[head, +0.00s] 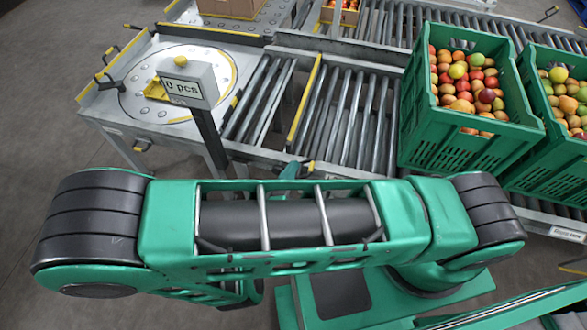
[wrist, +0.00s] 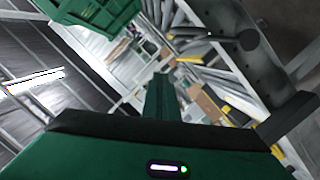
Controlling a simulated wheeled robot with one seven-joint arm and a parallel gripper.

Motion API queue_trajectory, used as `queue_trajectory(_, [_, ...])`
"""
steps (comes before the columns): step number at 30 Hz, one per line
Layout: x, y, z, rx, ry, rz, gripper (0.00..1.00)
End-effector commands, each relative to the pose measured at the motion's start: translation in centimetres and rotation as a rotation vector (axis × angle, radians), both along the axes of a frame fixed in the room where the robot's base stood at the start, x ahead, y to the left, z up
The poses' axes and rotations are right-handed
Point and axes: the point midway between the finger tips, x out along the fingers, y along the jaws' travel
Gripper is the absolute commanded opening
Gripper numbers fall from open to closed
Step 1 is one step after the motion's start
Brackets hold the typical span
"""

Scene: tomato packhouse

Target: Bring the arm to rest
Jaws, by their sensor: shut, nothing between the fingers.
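My arm spans the lower half of the head view, its green link lying sideways across the picture. My gripper (wrist: 160,82) shows in the wrist view as a narrow green shape pointing away from the camera, with its fingers together and nothing held. In the head view the arm link hides most of the wrist and hand; a small dark green part shows just above the link, and I cannot tell if it is the gripper.
A roller conveyor (head: 345,117) runs behind the arm. Green crates of fruit (head: 455,143) (head: 572,150) stand at the right. A display post (head: 188,85) reading "0 pcs" stands near a round ball-top table (head: 130,90) at the left. Grey floor is open at the far left.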

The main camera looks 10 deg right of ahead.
Motion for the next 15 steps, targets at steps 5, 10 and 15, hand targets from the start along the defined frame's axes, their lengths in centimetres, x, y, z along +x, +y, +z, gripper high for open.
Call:
queue_trajectory(5, [-1.35, 1.42, -0.54, 0.014, 0.027, 0.009, 0.0])
queue_trajectory(10, [-1.14, 1.21, -0.4, 0.011, 0.022, 0.006, 0.0])
queue_trajectory(15, [-1.02, 1.04, -0.34, 0.01, 0.019, 0.004, 0.0])
